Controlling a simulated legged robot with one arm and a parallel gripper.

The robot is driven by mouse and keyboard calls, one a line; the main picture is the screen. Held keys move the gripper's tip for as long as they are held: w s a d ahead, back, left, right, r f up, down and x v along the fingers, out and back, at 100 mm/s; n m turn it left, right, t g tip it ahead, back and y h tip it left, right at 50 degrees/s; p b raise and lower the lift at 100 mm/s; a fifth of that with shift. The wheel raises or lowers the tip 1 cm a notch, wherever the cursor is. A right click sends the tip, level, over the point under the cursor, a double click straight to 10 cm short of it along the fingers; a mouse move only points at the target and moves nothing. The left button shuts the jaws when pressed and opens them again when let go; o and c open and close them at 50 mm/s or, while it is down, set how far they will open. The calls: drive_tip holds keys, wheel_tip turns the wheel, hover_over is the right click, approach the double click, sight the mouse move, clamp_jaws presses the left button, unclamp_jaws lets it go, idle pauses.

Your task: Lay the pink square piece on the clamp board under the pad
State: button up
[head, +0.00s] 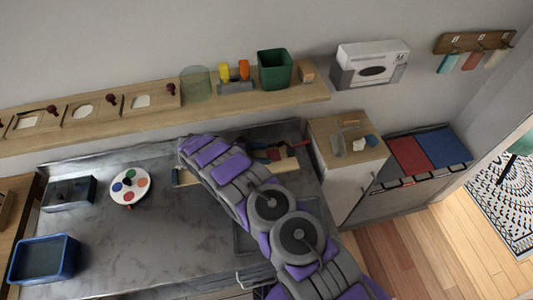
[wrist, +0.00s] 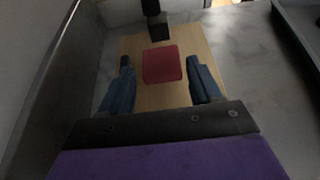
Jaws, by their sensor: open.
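The pink square piece (wrist: 162,66), a deep red-pink in this light, lies flat on the pale wooden clamp board (wrist: 205,48) in the wrist view. The dark pad (wrist: 158,30) of the clamp is at the piece's far edge; I cannot tell whether it overlaps or touches the piece. My gripper (wrist: 159,63) is open, with one blue finger on each side of the piece and a visible gap on both sides. In the head view the clamp board (head: 289,166) is partly hidden by my arm, and the piece cannot be made out surely there.
The grey worktop holds a white palette (head: 130,188) with coloured spots, a dark box (head: 69,193) and a blue tub (head: 43,258) at left. A shelf (head: 230,103) with a green bin (head: 274,69) runs behind. A cabinet (head: 345,190) stands to the right.

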drive_tip(key=p+v, duration=0.1)
drive_tip(key=v, duration=0.9)
drive_tip(key=shift+r, duration=0.1)
